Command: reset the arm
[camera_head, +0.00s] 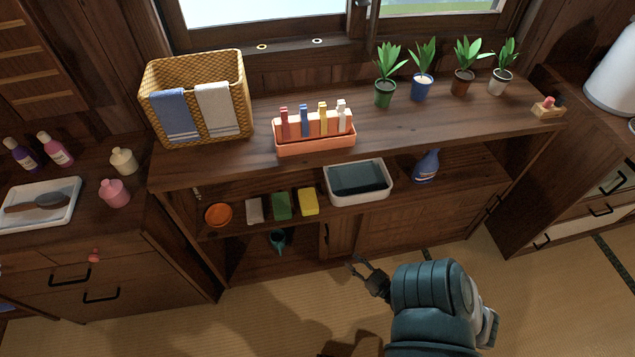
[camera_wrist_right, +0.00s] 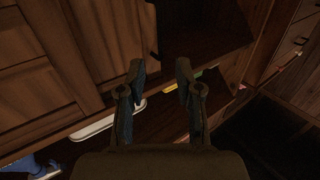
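My right gripper (camera_head: 361,266) is in the lower middle of the head view, on the end of my teal arm. It is in front of the low wooden cabinet (camera_head: 360,238), over the tatami floor. In the right wrist view the two fingers of the right gripper (camera_wrist_right: 160,75) stand apart with nothing between them. Dark cabinet wood shows beyond the fingers. My left gripper does not show in either view.
The shelf top holds a wicker basket (camera_head: 160,80), an orange rack (camera_head: 315,140) and several potted plants (camera_head: 384,92). The lower shelf holds a white basin (camera_head: 360,198), sponges (camera_head: 281,206) and a blue spray bottle (camera_head: 426,167). Tatami floor (camera_head: 540,310) is clear at right.

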